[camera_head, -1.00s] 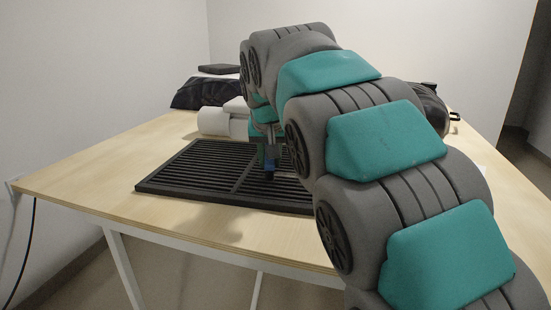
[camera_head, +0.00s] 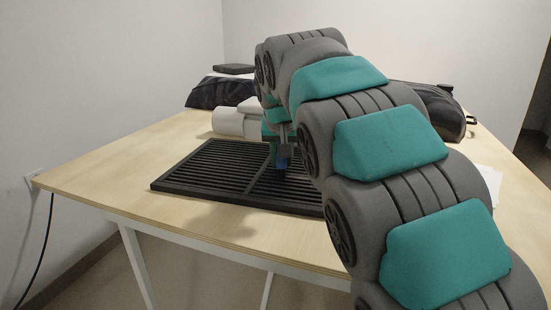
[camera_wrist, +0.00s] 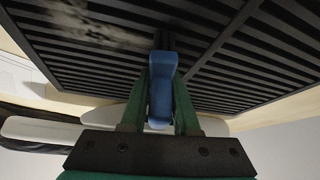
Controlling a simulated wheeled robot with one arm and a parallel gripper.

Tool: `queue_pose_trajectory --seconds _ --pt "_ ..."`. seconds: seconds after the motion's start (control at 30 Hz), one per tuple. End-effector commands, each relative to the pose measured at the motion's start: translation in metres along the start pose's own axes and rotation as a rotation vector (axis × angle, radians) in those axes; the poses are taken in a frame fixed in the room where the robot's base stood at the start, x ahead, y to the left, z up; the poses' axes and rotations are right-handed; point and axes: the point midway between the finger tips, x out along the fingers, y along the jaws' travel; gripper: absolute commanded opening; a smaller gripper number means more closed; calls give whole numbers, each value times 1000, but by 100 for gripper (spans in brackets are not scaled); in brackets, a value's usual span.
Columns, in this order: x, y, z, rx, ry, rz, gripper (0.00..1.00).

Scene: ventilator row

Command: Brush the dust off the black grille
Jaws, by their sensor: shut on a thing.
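The black grille (camera_head: 205,172) lies flat on the wooden table, and my arm hides its right part. In the wrist view the slatted grille (camera_wrist: 90,60) fills the upper part, with a pale dusty patch (camera_wrist: 85,22) at its upper left. My gripper (camera_head: 280,160) is over the grille, near its middle bar. In the wrist view my gripper (camera_wrist: 162,85) is shut on a blue-handled brush (camera_wrist: 161,90). The dark brush end points at the grille near the divider; I cannot tell whether it touches.
White rolls (camera_head: 232,121) lie behind the grille. A black bag (camera_head: 218,92) is at the back left and another dark bag (camera_head: 440,105) at the back right. White paper (camera_head: 488,178) lies at the right. The table's left part (camera_head: 110,165) is clear.

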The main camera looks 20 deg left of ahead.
Motion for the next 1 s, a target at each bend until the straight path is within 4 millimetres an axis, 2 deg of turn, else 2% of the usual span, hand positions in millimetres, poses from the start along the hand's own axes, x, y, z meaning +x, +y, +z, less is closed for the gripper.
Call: queue_pose_trajectory --seconds 0.2,0.47,0.8,1.0 --pt "-1 16 5 0 -3 1 0" --pt "-4 24 7 0 -2 1 0" --pt "-10 48 12 0 3 0 0" --pt "-10 53 13 0 1 0 0"
